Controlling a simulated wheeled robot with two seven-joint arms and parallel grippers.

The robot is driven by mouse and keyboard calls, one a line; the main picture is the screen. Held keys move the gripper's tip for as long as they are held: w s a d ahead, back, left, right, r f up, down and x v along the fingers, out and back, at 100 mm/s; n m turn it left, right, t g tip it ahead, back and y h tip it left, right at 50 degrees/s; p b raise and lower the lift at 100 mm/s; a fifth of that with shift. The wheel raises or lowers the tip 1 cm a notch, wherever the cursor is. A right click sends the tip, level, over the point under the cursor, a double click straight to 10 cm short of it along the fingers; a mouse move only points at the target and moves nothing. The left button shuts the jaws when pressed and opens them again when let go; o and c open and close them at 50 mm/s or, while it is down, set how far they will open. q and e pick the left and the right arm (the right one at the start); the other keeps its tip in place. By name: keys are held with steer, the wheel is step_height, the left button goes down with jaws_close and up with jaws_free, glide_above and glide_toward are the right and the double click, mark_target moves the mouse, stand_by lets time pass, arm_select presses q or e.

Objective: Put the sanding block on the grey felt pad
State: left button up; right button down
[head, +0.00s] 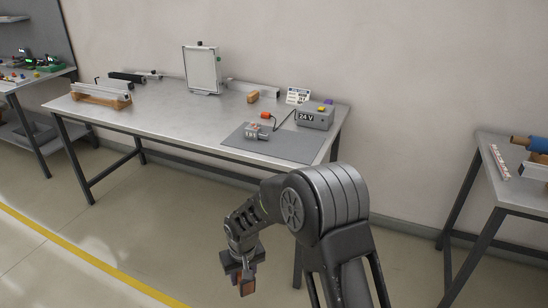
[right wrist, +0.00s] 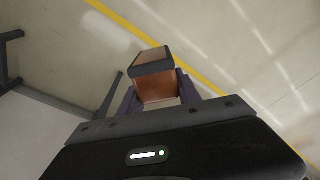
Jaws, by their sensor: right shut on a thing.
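My right gripper (head: 244,274) hangs low in front of the workbench, over the floor. It is shut on a brown block with a dark grey face, which looks like the sanding block (head: 247,286). In the right wrist view the sanding block (right wrist: 156,78) sits between the dark fingers of the right gripper (right wrist: 160,95), with floor beyond it. The grey felt pad (head: 295,152) appears to be the flat grey mat at the right front of the bench, well above and beyond the gripper. My left gripper is not in view.
On the mat stands a small metal-and-orange device (head: 257,132). Behind are a 24 V box (head: 315,118), an orange-tipped cable and a tan block (head: 253,96). The bench's (head: 190,115) middle is clear. Another table (head: 510,190) stands at the right.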

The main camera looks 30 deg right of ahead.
steer(key=w+d+f+m+t+h+b, duration=0.25)
steer(key=w+d+t+b, duration=0.55)
steer(key=w+d+b, duration=0.5)
arm_select(q)
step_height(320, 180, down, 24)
steer(key=b, duration=0.9)
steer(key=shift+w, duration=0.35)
arm_select(e)
steer(key=w+d+r+m+t+h, duration=0.2)
steer(key=d+r+t+h, duration=0.3)
steer(key=d+r, duration=0.7)
steer(key=d+m+h, duration=0.1)
steer(key=d, duration=0.2)
steer(key=shift+d+r+t, duration=0.15)
steer(key=shift+r+t, duration=0.15)
steer(key=shift+t, duration=0.1)
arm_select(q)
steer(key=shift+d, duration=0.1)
arm_select(e)
steer(key=shift+w+h, duration=0.1)
steer(key=shift+h, duration=0.15)
